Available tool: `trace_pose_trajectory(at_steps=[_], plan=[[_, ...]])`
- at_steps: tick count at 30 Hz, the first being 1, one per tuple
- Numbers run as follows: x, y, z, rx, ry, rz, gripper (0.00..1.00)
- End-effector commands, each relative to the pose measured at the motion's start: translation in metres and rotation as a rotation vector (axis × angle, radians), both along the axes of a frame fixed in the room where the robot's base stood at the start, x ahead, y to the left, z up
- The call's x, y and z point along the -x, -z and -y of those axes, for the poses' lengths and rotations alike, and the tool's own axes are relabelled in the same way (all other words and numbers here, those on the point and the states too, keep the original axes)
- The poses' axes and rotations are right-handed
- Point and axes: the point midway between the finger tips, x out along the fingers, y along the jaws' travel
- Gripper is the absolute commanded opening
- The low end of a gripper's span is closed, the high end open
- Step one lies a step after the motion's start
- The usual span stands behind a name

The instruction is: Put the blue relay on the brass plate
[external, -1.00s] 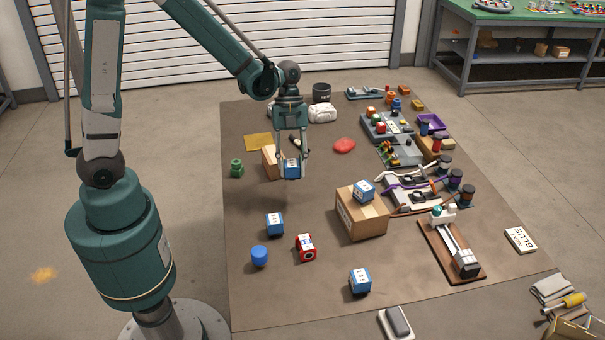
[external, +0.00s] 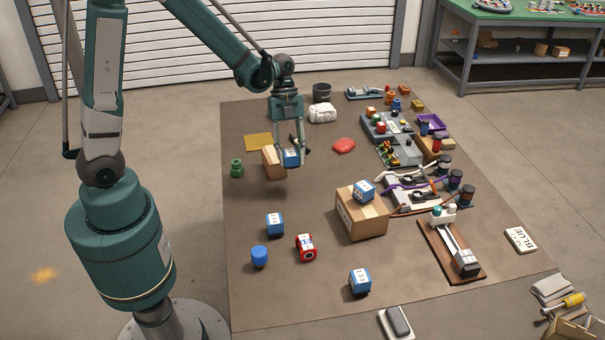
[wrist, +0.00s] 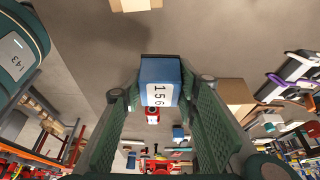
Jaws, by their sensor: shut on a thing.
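My gripper (external: 291,155) is shut on a blue relay (external: 291,158) with a white label, held above the mat. In the wrist view the same relay (wrist: 160,82) sits between the two fingers, its label reading 156. The brass plate (external: 257,142) lies flat on the mat, to the left of and behind the gripper. A small cardboard box (external: 270,162) stands between the held relay and the plate and partly hides behind the relay. Other blue relays stand at the front left (external: 274,224), at the front (external: 360,281) and on a larger carton (external: 364,190).
The larger carton (external: 360,220) stands right of the middle. A red relay-like block (external: 306,247) and a blue cylinder (external: 259,257) are at the front. Wired fixtures (external: 415,190) fill the right side. The mat's left middle is clear.

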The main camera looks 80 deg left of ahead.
Motion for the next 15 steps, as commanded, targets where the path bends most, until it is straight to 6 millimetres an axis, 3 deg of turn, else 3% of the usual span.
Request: trace_pose_trajectory(at_steps=[15], plan=[[0.009,-0.003,-0.117,-0.001,-0.261,-0.001,0.16]])
